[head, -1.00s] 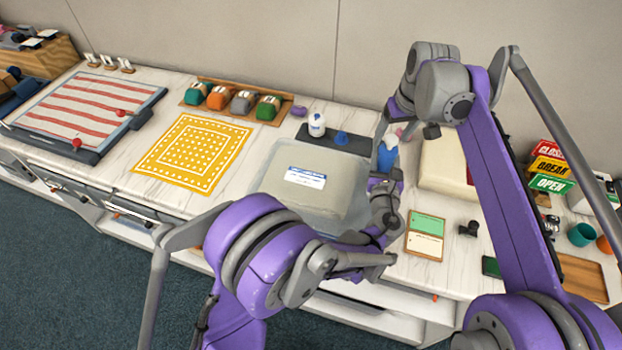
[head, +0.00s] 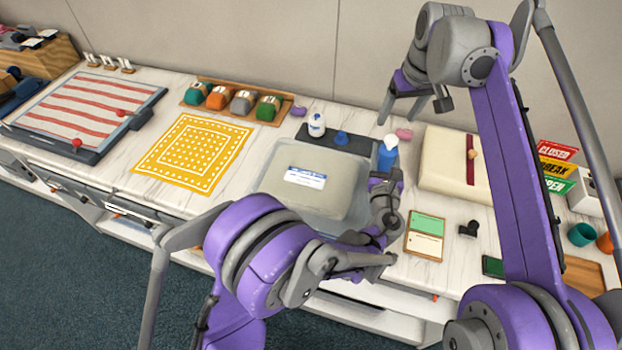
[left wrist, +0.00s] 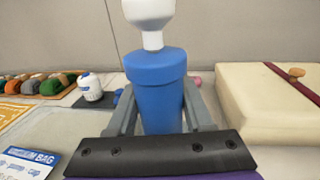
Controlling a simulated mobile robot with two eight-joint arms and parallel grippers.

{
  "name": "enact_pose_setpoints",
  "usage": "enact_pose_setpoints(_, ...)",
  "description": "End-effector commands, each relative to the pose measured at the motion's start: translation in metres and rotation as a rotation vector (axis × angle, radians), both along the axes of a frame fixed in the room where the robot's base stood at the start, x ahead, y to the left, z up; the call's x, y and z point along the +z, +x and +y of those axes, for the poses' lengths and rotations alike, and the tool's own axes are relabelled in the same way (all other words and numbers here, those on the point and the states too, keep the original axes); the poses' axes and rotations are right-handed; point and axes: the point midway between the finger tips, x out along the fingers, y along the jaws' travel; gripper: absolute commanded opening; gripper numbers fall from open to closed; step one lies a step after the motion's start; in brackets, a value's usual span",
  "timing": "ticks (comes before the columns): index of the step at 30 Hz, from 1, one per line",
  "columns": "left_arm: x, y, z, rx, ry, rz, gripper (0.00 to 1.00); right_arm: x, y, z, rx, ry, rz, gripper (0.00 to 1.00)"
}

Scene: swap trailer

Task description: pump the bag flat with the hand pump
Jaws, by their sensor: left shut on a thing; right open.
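The clear bag (head: 345,210) lies on the counter with a pale, thick block inside and a white and blue label (head: 305,177) on top. Its label also shows in the left wrist view (left wrist: 27,162). The blue hand pump (head: 387,158) stands upright at the bag's right edge, with a white handle (left wrist: 152,38) on top. My left gripper (head: 386,180) is shut around the blue pump body (left wrist: 157,85). My right gripper (head: 400,116) is open and empty, above and behind the pump, apart from it. The pump's lower end is hidden.
A white bottle (head: 316,125) and a blue cone (head: 341,138) stand on a dark mat behind the bag. A cream strapped case (head: 446,165) is to the right. A green and cream card board (head: 425,236) lies in front. A yellow cloth (head: 192,153) lies left.

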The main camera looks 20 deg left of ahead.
Motion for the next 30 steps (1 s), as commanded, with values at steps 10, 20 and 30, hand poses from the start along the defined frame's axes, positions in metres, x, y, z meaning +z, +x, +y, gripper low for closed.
enact_pose_setpoints(10, 0.000, 0.000, 0.000, 0.000, 0.000, 0.000, 0.00, 0.045, -0.010, -0.006, 0.000, 0.000, 0.000, 0.75)
enact_pose_setpoints(20, 0.000, 0.000, 0.000, 0.000, 0.000, 0.000, 0.00, 0.071, -0.016, -0.009, 0.000, 0.000, 0.000, 0.75)
enact_pose_setpoints(30, 0.000, 0.000, 0.000, 0.000, 0.000, 0.000, 0.64, 0.072, -0.016, -0.009, 0.000, 0.000, 0.000, 0.75)
